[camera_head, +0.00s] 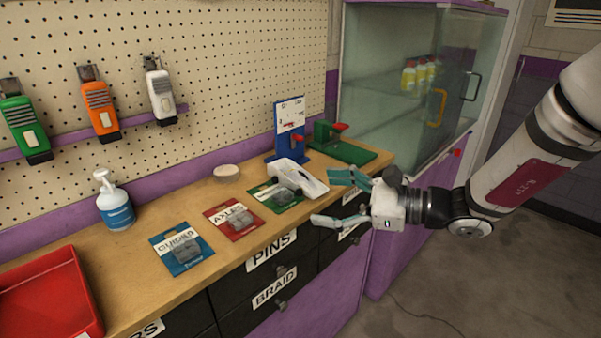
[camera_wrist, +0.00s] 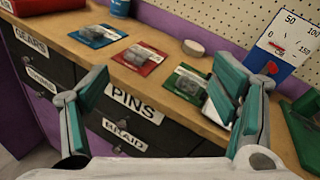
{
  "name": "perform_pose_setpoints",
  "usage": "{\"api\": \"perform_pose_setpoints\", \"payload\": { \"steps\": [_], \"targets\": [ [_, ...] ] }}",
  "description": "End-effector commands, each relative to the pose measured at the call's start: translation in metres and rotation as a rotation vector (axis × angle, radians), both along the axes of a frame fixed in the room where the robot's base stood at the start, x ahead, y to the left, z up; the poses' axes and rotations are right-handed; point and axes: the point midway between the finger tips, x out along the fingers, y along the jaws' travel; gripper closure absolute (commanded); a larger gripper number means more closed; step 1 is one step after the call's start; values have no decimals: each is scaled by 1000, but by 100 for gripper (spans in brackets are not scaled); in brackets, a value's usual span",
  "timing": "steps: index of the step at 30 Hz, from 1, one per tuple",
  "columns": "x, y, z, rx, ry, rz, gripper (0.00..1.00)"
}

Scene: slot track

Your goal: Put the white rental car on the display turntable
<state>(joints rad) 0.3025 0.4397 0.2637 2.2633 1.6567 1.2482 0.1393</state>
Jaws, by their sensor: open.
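My gripper (camera_head: 325,199) is open and empty at the bench's front edge, its fingers pointing left in the head view. Its spread fingers also show in the wrist view (camera_wrist: 162,72). I cannot make out a display turntable in either view.
The wooden bench (camera_head: 140,265) holds blue (camera_head: 168,243), red (camera_head: 217,214) and green (camera_head: 262,191) cards, a round pale disc (camera_head: 227,173), a spray bottle (camera_head: 115,203) and a red tray (camera_head: 60,285). A blue gauge stand (camera_head: 284,155), green fixture (camera_head: 352,152) and glass cabinet (camera_head: 385,110) stand behind.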

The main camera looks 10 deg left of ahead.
Motion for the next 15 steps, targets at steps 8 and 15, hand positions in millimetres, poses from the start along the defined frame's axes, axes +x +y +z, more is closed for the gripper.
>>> {"api": "perform_pose_setpoints", "payload": {
  "steps": [8, 15],
  "targets": [
    [82, -37, -46, 247, 224, -327, 20],
    [103, -42, -59, 298, 269, -403, 20]
  ]
}}
